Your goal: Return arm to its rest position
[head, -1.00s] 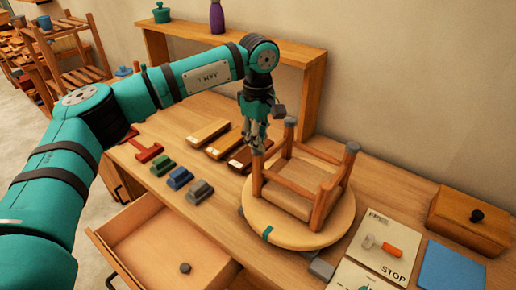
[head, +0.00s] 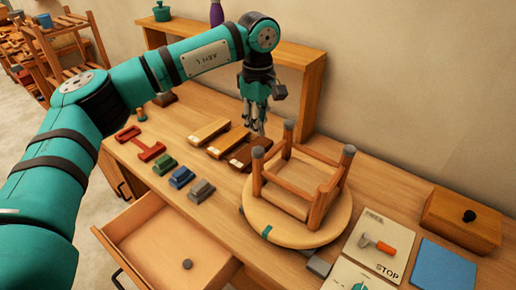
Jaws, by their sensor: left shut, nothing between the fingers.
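My left gripper (head: 254,118) is shut and empty. It points down above the workbench, just behind the upturned stool and over the far end of the dark brown block. The stool (head: 302,205) lies seat-down on the bench with its legs pointing up and grey caps on the leg ends. A teal strip marks the near edge of its seat. The gripper looks apart from the stool legs. My right gripper is not in view.
A raised shelf (head: 300,62) stands behind my left arm. Wooden blocks (head: 208,131), a red clamp-like piece (head: 141,143) and coloured blocks (head: 181,177) lie on the bench. An open drawer (head: 150,225) juts out in front. A wooden box (head: 462,220) and blue sheet (head: 443,266) are at right.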

